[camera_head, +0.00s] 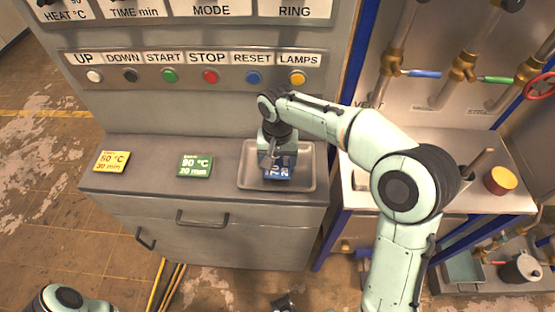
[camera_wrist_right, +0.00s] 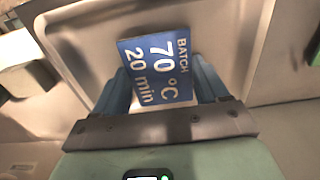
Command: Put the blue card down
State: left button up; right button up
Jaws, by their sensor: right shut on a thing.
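The blue card (camera_head: 277,173) is at the grey tray (camera_head: 308,180) on the right end of the cabinet top. My right gripper (camera_head: 270,160) reaches down over the tray and is shut on the blue card. In the right wrist view the card (camera_wrist_right: 155,70), reading "BATCH 70 °C 20 min", sits between the two fingers (camera_wrist_right: 165,88), with the tray (camera_wrist_right: 85,30) behind it. I cannot tell whether the card touches the tray floor. Part of my left arm shows at the bottom left, but its gripper cannot be made out.
A yellow card (camera_head: 112,161) and a green card (camera_head: 195,166) lie on the cabinet top (camera_head: 150,180) left of the tray. A panel of labelled buttons (camera_head: 210,76) stands behind. A bench (camera_head: 450,195) with a red-and-yellow round object (camera_head: 500,180) is at right.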

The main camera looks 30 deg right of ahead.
aim_at(277, 165)
jog(key=o, duration=1)
jog(key=shift+o, duration=0.2)
notch_tip(277, 165, up, 12)
jog(key=p, duration=0.2)
jog(key=shift+r, duration=0.15)
